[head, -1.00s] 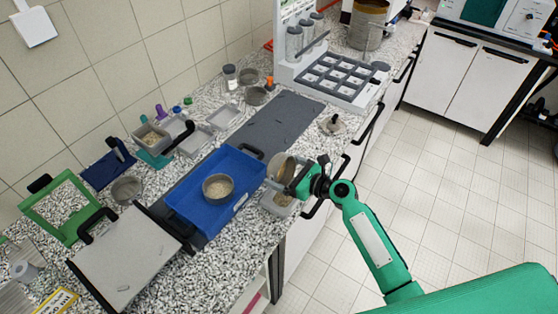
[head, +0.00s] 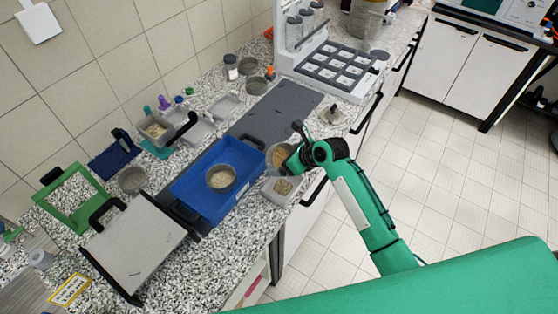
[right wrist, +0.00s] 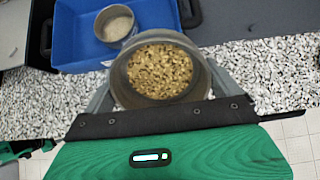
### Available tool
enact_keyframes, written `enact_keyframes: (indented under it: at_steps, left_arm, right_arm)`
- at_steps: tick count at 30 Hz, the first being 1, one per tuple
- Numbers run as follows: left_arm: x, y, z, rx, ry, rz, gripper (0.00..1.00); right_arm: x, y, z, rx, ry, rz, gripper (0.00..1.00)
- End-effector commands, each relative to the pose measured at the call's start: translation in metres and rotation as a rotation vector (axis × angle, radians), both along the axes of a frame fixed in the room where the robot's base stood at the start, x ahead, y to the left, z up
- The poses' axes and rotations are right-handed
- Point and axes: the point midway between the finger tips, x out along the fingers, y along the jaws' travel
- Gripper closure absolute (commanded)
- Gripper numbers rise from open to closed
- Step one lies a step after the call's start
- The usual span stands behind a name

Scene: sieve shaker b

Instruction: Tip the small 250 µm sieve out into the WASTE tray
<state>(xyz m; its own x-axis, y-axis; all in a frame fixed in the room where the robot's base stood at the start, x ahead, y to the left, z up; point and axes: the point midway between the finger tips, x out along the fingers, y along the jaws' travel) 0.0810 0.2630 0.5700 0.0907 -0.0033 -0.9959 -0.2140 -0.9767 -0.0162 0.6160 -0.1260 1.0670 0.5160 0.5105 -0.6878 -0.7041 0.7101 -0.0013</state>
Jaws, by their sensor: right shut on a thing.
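My right gripper (head: 287,160) is shut on a small round metal sieve (head: 277,156), its fingers on either side of the wall. In the right wrist view the held sieve (right wrist: 160,72) shows its open mouth and a layer of coarse tan grains inside. It is above the bench's front edge, beside the blue tray. A small pale tray (head: 272,196) with grains in it sits just below and in front of it. I cannot read a WASTE label or a mesh size. Another round sieve or pan (head: 220,179) with pale sand stands in the blue tray (head: 190,190). My left gripper is out of view.
A grey-topped hinged device (head: 135,245) and a green frame (head: 72,200) stand at left. A container of grains (head: 155,129) and small pale trays (head: 224,106) are behind. A white rack unit (head: 335,70) stands at the back. A grey mat (head: 270,115) is clear.

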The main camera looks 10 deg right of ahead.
Motion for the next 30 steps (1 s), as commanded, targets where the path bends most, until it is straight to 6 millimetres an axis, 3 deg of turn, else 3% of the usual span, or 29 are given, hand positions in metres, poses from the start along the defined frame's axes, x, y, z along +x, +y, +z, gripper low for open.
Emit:
enact_keyframes:
  at_steps: [24,30]
  left_arm:
    - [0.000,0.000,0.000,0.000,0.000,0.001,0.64]
    - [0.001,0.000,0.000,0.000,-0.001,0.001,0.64]
  right_arm:
    - [0.001,0.001,0.022,-0.533,0.538,0.001,0.33]
    - [0.000,0.000,0.022,-0.575,0.581,0.000,0.33]
